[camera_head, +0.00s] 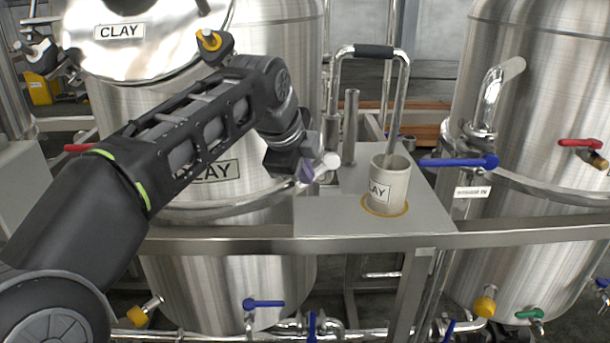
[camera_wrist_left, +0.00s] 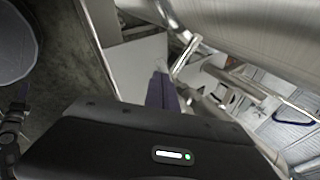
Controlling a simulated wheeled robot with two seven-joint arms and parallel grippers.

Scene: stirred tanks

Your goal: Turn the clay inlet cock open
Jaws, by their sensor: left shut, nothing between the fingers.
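My left gripper (camera_head: 306,173) is at the tank's right side, close to a short pipe fitting (camera_head: 330,160). I cannot make out a clay inlet cock lever; my arm and gripper cover part of that area.
A CLAY beaker (camera_head: 391,186) stands on a grey shelf (camera_head: 330,215) right of my gripper. The right tank (camera_head: 545,110) has a blue lever (camera_head: 460,161) and a red lever (camera_head: 580,143). A steel rail (camera_head: 520,239) runs across in front.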

